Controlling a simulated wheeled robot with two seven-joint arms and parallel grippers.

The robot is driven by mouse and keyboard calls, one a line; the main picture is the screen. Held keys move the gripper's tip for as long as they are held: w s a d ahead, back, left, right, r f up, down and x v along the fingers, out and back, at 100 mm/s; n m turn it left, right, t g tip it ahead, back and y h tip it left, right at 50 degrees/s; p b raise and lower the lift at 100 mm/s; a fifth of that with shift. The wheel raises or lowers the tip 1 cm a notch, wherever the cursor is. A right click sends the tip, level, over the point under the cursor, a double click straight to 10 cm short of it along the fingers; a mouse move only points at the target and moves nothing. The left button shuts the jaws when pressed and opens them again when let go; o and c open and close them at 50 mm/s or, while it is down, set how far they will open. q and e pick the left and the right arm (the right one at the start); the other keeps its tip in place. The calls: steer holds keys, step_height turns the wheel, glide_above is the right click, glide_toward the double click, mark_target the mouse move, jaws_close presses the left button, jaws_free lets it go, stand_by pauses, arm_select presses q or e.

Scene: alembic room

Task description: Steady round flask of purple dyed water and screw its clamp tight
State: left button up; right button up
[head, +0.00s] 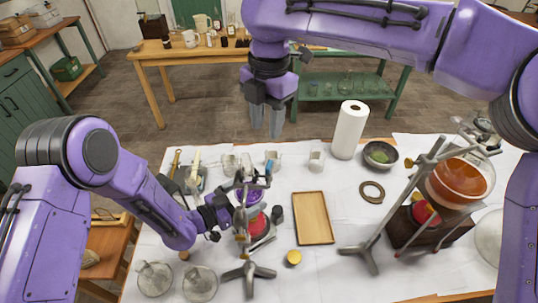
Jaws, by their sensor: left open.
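The round flask of purple dyed water (253,196) shows small in the head view, left of the table's middle. It is held at a metal stand (248,273) above a red object (259,224). The clamp (266,180) is near the flask's neck; the stand and clamp parts partly cover the flask, and I cannot make out the screw. My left gripper (229,209) is open at the flask's left side; I cannot tell whether it touches the glass. My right gripper (266,122) is empty, raised beyond the table's far edge, with its two fingers apart and pointing down.
A wooden tray (313,218) and a small yellow-topped item (293,258) lie right of the stand. A large orange flask (460,181) on another stand fills the right side. Glassware (155,279) is front left.

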mark_target(269, 163)
steer(key=f+n, duration=0.1)
steer(key=f, duration=0.3)
steer(key=f+n, duration=0.2)
steer(key=f, duration=0.1)
steer(key=f+n, duration=0.1)
steer(key=f, duration=0.3)
steer(key=shift+d+f+n, duration=0.2)
steer(key=shift+f+n, duration=0.15)
steer(key=shift+n, duration=0.05)
jaws_close()
